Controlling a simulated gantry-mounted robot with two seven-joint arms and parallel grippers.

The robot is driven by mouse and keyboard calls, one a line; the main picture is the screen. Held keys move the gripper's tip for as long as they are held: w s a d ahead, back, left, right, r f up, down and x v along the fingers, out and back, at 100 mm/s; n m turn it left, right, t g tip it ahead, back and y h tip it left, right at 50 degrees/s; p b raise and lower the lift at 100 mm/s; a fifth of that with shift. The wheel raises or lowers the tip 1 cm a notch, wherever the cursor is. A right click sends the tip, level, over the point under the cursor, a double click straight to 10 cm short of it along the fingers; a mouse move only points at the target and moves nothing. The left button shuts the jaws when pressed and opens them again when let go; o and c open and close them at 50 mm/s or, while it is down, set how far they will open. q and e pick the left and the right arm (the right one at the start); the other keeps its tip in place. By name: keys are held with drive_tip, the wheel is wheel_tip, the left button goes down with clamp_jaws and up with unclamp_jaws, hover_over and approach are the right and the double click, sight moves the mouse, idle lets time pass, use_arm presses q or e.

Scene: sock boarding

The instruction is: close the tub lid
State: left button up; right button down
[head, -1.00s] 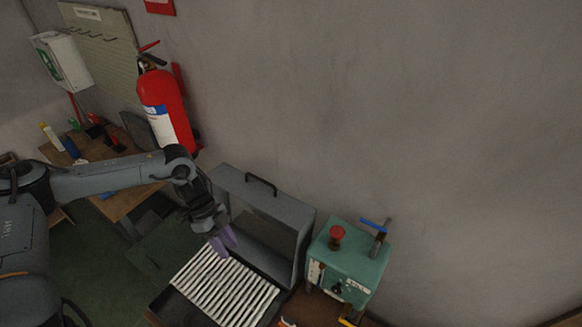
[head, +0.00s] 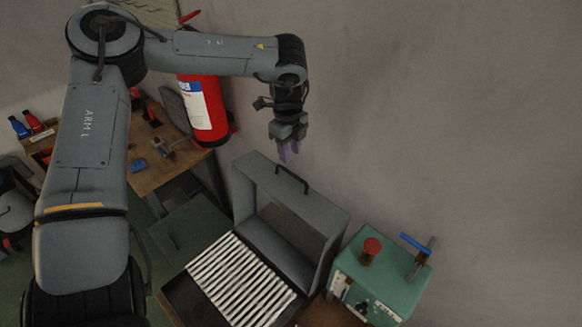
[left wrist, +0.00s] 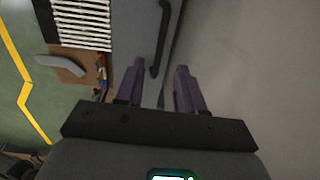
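The grey tub lid (head: 329,213) stands open and upright at the back of the tub in the head view. It has a dark bar handle (head: 292,180) on its top edge. The tub (head: 182,297) holds a white slatted rack (head: 240,280). My left gripper (head: 289,153) is above the lid's top edge, fingers pointing down, open and empty. In the left wrist view the purple fingers (left wrist: 161,90) are apart, and the handle (left wrist: 161,40) shows beyond them, not between them in contact. My right gripper is not in view.
A green control box (head: 383,275) with a red button and blue-handled lever stands right of the lid. A red fire extinguisher (head: 207,108) hangs on the wall behind my left arm. A wooden workbench (head: 150,175) is at left. The grey wall is close behind the lid.

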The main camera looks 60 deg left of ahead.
sight(291, 173)
use_arm(q)
wheel_tip(291, 173, down, 7)
drive_tip(key=shift+w+a+f+p, duration=0.1)
drive_tip(key=shift+w+f+p, duration=0.05)
drive_tip(key=shift+p, duration=0.25)
drive_tip(key=shift+c, duration=0.2)
clamp_jaws()
